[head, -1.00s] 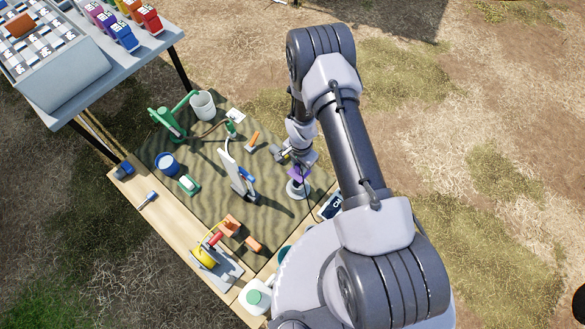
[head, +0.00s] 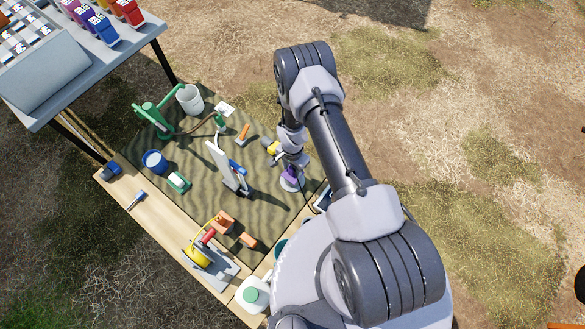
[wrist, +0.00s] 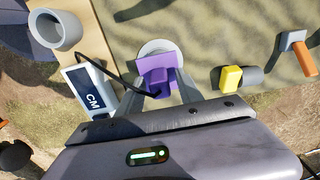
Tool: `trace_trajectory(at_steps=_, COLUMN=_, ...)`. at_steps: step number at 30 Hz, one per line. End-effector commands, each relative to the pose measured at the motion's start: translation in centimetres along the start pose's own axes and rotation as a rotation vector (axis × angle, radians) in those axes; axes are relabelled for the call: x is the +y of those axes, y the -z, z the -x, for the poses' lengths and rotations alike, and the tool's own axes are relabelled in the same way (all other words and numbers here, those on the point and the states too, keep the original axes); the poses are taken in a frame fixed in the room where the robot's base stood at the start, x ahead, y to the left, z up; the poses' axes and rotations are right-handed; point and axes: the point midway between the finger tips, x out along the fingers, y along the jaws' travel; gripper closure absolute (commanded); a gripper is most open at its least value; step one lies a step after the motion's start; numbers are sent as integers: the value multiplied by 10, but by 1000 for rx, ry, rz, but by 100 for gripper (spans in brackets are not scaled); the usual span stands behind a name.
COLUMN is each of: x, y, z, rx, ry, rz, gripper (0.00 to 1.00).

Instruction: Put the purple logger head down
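The purple logger head (wrist: 158,75) is a blocky purple piece with a dark cable, low over a pale round base (wrist: 155,46) in the wrist view. In the head view the logger head (head: 290,173) shows below the end of my arm, at the pale base (head: 292,186). My gripper (wrist: 163,88) has its two grey fingers on either side of the logger head and appears shut on it. The view from above hides whether its underside touches the base.
A white meter marked CM (wrist: 90,90) and a grey cup (wrist: 56,30) lie to the left. A yellow-ended grey piece (wrist: 232,78) and an orange-handled tool (wrist: 300,55) lie right. In the head view, a white upright panel (head: 225,168) stands left of my arm.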

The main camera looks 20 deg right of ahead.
Motion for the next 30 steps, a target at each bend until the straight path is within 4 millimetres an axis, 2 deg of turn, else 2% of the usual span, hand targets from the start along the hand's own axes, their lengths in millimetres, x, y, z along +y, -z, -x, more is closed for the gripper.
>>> trace_trajectory(at_steps=8, x=0, y=0, z=1, rx=0, ry=0, rz=0, gripper=55)
trace_trajectory(at_steps=11, x=0, y=0, z=11, rx=1, ry=1, rz=0, gripper=55)
trace_trajectory(at_steps=18, x=-1, y=0, z=81, rx=1, ry=1, rz=0, gripper=55)
trace_trajectory(at_steps=21, x=-1, y=0, z=104, rx=1, ry=1, rz=0, gripper=55)
trace_trajectory(at_steps=27, x=-4, y=3, z=133, rx=4, ry=7, rz=4, gripper=55)
trace_trajectory(at_steps=29, x=-14, y=10, z=161, rx=17, ry=25, rz=19, gripper=55)
trace_trajectory(at_steps=30, x=-22, y=15, z=191, rx=29, ry=43, rz=36, gripper=55)
